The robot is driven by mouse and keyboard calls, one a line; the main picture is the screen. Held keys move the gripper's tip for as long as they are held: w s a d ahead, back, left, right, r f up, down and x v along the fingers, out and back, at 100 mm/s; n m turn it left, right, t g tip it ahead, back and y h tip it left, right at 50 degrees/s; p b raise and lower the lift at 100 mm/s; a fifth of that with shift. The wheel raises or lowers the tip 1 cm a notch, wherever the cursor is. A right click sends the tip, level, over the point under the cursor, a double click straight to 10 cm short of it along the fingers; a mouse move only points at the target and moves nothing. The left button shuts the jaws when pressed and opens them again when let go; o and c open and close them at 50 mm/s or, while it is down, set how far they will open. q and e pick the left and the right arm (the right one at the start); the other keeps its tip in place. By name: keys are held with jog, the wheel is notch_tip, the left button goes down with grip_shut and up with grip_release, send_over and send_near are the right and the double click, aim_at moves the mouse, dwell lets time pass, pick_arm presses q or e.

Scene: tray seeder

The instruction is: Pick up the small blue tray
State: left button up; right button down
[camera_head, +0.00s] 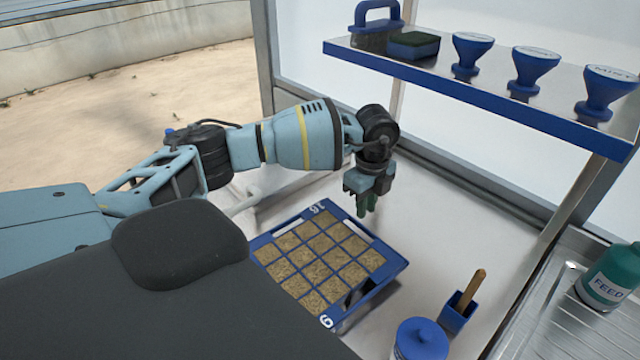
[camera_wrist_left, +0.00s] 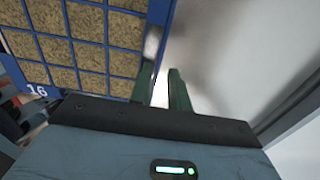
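The blue tray (camera_head: 395,268) lies on the pale work surface, with a grid of brown-filled cells and "16" on its rim. My left gripper (camera_head: 367,207) points down by the tray's far edge. In the left wrist view its two green fingers (camera_wrist_left: 163,90) are apart with a narrow gap, empty. There one finger overlaps the tray's blue rim (camera_wrist_left: 156,28) and the other is over the pale surface. Whether a finger touches the rim cannot be told. My right gripper is in neither view.
A blue holder with a wooden-handled tool (camera_head: 458,312) and a blue-lidded container (camera_head: 421,340) stand right of the tray. A green FEED bottle (camera_head: 610,280) is at far right. A raised shelf (camera_head: 480,92) holds several blue stamps and a sponge (camera_head: 413,45).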

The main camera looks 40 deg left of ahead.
aim_at(364, 226)
pick_arm(q)
jog(key=shift+f, duration=3.85)
grip_shut()
jog(key=shift+r, duration=0.1)
